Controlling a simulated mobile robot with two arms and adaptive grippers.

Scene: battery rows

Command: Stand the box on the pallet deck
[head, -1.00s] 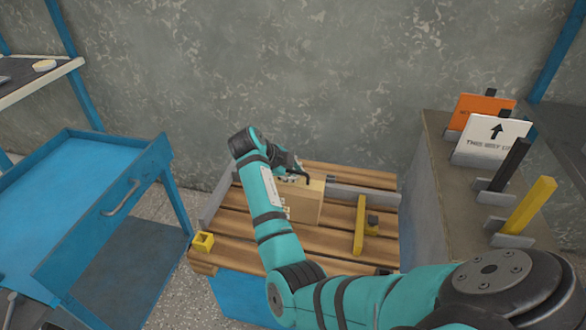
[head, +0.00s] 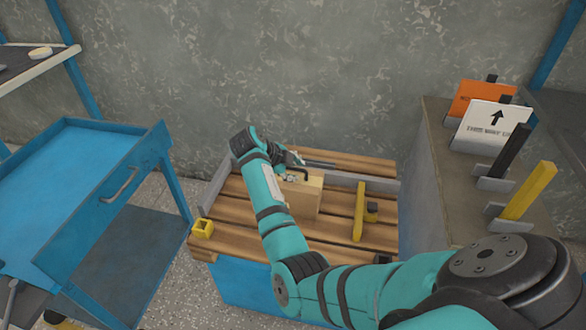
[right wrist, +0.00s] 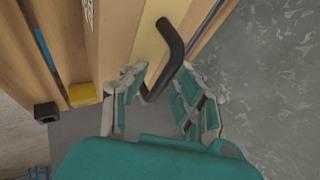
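The tan box (head: 305,197) is on the slatted wooden pallet deck (head: 240,225), with a black handle (head: 302,171) on its upper side. The box also shows in the right wrist view (right wrist: 112,35), with the bent black handle (right wrist: 170,40) close up. My right gripper (head: 291,160) is at the handle, behind the box's top edge. In the right wrist view my right gripper (right wrist: 160,78) is open, its fingers apart with the handle's lower end between or just beyond them. Contact cannot be told. The box's left side is partly hidden by my arm. My left gripper is not in view.
A yellow bar stop (head: 360,212) and a yellow corner block (head: 203,228) are on the deck. Grey rails (head: 365,183) edge it. A blue trolley (head: 75,190) stands left. The ledge at right holds an orange sign (head: 478,98), a white arrow sign (head: 490,130), and black and yellow posts.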

